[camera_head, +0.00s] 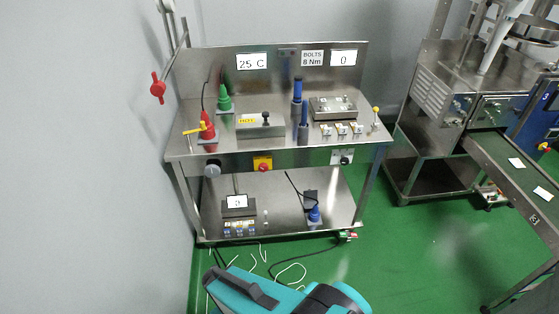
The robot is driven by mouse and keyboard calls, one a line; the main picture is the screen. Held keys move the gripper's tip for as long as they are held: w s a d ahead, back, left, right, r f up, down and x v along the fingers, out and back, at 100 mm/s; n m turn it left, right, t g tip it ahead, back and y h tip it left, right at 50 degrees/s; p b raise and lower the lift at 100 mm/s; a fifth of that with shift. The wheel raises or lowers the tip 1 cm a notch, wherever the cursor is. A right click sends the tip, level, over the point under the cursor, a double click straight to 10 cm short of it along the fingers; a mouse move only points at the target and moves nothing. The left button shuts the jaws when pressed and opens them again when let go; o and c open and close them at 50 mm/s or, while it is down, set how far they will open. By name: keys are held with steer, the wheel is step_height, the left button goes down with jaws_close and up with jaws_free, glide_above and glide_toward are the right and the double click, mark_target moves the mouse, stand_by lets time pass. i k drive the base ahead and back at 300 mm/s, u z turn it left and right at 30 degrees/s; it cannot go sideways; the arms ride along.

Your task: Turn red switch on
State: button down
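A red rotary switch (263,167) on a yellow plate is mounted on the front edge of the steel workbench (290,152), left of its middle. It is small in the view, and I cannot tell its on or off position. My teal and dark arm shows at the bottom of the picture, in front of the bench and well apart from the switch. My gripper is not in view.
A red valve handle (157,88) sticks out at the bench's left. Red (207,127) and green (224,98) cone-shaped tools stand on top. A grey knob (212,169) and dark switch (345,160) flank the red switch. A conveyor (520,180) stands right.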

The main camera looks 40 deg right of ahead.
mark_target(263, 168)
steer(key=u, duration=1)
steer(key=k, duration=0.1)
steer(key=z, duration=2.05)
steer(key=i, duration=0.6)
steer(key=z, duration=0.15)
steer(key=k, duration=0.6)
steer(key=u, duration=0.3)
steer(key=i, duration=0.1)
steer(key=z, duration=0.15)
